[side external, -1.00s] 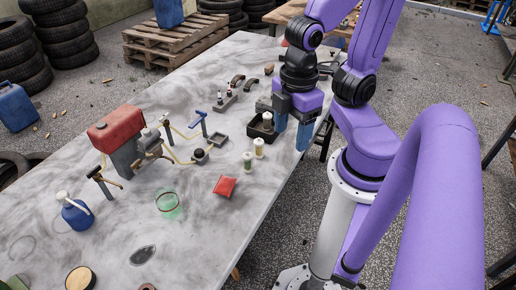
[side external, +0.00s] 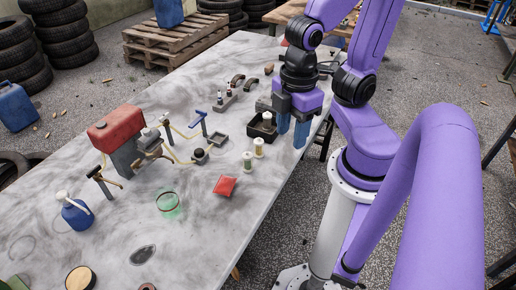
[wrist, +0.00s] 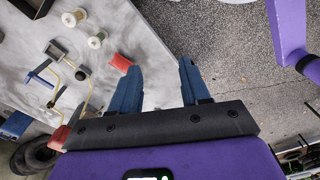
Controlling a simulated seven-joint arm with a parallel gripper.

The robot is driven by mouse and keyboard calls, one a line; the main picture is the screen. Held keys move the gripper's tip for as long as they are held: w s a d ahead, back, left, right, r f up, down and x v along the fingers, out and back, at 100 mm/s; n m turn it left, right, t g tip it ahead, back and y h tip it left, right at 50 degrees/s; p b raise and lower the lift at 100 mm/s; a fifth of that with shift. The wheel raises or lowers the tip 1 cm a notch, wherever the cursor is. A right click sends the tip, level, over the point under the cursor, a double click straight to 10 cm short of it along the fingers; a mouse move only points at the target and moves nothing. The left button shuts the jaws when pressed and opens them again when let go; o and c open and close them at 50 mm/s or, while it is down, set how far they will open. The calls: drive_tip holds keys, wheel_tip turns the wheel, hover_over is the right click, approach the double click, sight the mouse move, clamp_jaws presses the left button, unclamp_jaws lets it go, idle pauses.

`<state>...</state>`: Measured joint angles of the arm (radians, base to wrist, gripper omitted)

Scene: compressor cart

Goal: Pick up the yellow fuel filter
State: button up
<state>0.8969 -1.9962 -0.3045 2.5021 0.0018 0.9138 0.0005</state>
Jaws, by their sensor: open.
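The yellow fuel filter (side external: 259,148) is a small pale-yellow cylinder with a white cap. It stands upright on the grey table near the right edge, beside a similar greenish filter (side external: 247,162). In the wrist view the yellow filter (wrist: 69,19) is at upper left, with the greenish one (wrist: 96,41) just below and right of it. My gripper (side external: 291,141) is open and empty, its two blue fingers pointing down near the table edge, right of the filters. In the wrist view my gripper (wrist: 160,66) has clear space between its fingers, and the filters lie outside them.
A black tray (side external: 254,135) sits close to my fingers. A red packet (side external: 225,186) and a clear green-rimmed bowl (side external: 169,205) lie nearer the camera. A red tank (side external: 116,129) with pipework stands left. Table space around the filters is mostly free.

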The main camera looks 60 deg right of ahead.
drive_tip(key=n+t+h, duration=0.9)
drive_tip(key=n+t, duration=0.1)
drive_tip(key=n, duration=0.4)
approach(261, 150)
drive_tip(key=shift+x, duration=0.85)
drive_tip(key=shift+w+d+f+n, duration=0.25)
drive_tip(key=shift+w+d+n, duration=0.25)
drive_tip(key=shift+n, duration=0.3)
drive_tip(key=shift+x, duration=3.65)
drive_tip(key=shift+c, duration=0.3)
drive_tip(key=c, duration=0.8)
